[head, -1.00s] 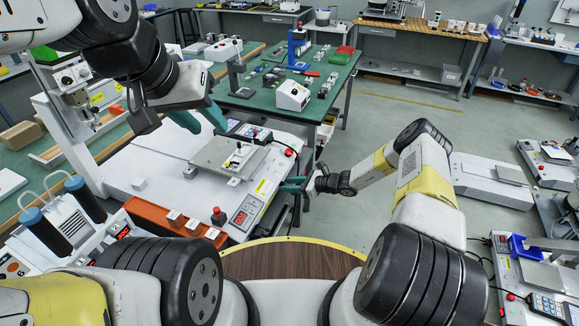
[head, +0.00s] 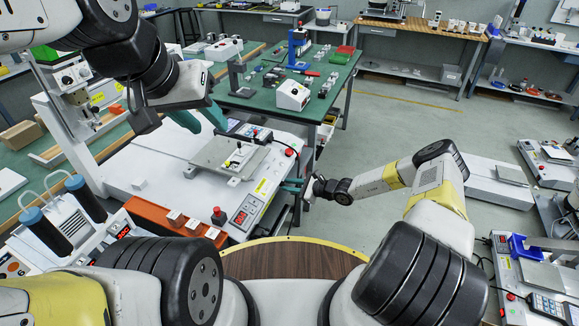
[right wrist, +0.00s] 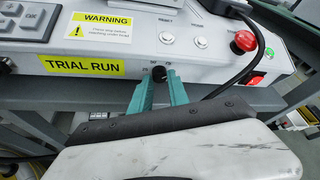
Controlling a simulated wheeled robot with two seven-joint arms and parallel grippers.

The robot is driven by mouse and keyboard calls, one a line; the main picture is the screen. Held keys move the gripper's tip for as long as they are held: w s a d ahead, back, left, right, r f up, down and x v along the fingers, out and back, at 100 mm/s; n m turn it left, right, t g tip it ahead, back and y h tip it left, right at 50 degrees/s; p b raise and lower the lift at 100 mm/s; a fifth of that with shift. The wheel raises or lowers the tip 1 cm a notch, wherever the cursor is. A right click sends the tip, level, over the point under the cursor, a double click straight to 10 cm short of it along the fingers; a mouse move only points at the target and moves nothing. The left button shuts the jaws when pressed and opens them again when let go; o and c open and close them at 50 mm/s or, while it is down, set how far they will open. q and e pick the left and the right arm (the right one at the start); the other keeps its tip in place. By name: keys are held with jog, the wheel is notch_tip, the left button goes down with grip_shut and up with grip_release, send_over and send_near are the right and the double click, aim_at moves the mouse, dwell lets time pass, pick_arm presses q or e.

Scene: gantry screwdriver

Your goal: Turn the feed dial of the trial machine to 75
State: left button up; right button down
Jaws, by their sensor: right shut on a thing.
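The trial machine (head: 225,200) is a white and grey unit in the middle of the head view. In the right wrist view its front panel (right wrist: 120,62) carries a yellow "TRIAL RUN" label (right wrist: 82,65). The small black feed dial (right wrist: 159,73) sits on the panel's lower front face. My right gripper (right wrist: 160,80) is shut on the dial, one teal finger on each side. In the head view my right gripper (head: 292,185) is at the machine's right front edge. My left gripper (head: 205,118) hangs above the machine with its teal fingers apart, open and empty. The dial's reading is not legible.
A red emergency stop (right wrist: 243,41), a green button and a red switch (right wrist: 257,80) are right of the dial, with a black cable (right wrist: 232,76) close by. An orange box (head: 172,228) with a red button stands at the machine's front left. Open floor lies right of the machine.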

jog(key=n+t, duration=0.2)
jog(key=n, duration=0.1)
jog(key=shift+s+f, duration=0.15)
jog(key=shift+s, duration=0.05)
jog(key=shift+n, duration=0.3)
dwell(0.4)
jog(key=c, duration=1.3)
grip_release()
jog(key=shift+o, duration=0.2)
jog(key=v, duration=0.7)
jog(key=shift+s+d, duration=0.2)
jog(key=shift+s, duration=0.1)
